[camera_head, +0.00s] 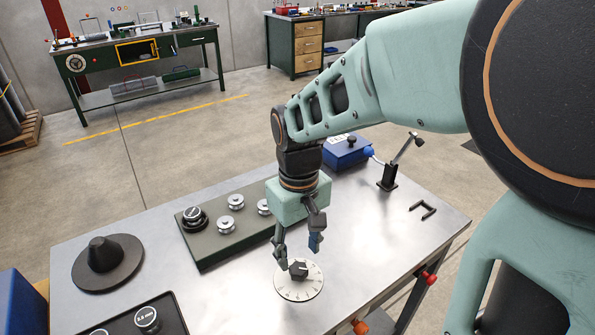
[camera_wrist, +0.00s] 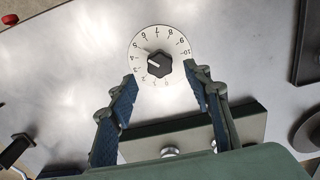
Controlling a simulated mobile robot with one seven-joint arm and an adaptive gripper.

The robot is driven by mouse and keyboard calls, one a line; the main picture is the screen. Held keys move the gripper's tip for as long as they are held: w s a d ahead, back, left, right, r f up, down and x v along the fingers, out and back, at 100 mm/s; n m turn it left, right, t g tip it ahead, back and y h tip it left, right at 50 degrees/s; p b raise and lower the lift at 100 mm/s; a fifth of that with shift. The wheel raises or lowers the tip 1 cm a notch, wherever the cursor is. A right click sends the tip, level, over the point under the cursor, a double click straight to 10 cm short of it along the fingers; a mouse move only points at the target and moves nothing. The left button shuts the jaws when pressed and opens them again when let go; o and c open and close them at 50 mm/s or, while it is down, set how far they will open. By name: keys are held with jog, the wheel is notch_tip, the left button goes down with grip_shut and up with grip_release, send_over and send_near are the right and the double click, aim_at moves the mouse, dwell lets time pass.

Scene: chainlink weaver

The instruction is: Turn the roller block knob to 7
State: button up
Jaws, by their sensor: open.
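A black knob (camera_head: 299,269) sits in the middle of a round white dial (camera_head: 294,288) on the metal table. In the wrist view the knob (camera_wrist: 159,65) has a pale pointer mark aimed left, near the 4 on the numbered dial (camera_wrist: 160,38). The 7 is at the dial's upper edge in that view. My gripper (camera_head: 299,256) is open above the knob and points down. In the wrist view its blue-padded fingertips (camera_wrist: 160,73) flank the near part of the dial, with the knob between and slightly beyond them. No contact with the knob is visible.
A dark green block (camera_head: 222,246) with several metal rollers lies just behind-left of the dial. A black cone-shaped piece (camera_head: 108,262), a black tray (camera_head: 172,312), a blue box (camera_head: 346,152) and a lever stand (camera_head: 388,176) are also on the table (camera_head: 370,240). Bare metal surrounds the dial's right side.

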aim_at(298, 268)
notch_tip(298, 268, down, 5)
jog(key=shift+f, duration=0.1)
dwell(0.3)
jog(key=c, duration=1.2)
jog(key=shift+o, duration=0.2)
jog(key=shift+m, duration=0.3)
jog(key=m+b, duration=0.1)
jog(key=m, duration=0.3)
jog(key=shift+m, duration=0.3)
jog(key=m, duration=0.5)
jog(key=shift+w, duration=0.1)
jog(key=shift+m, duration=0.3)
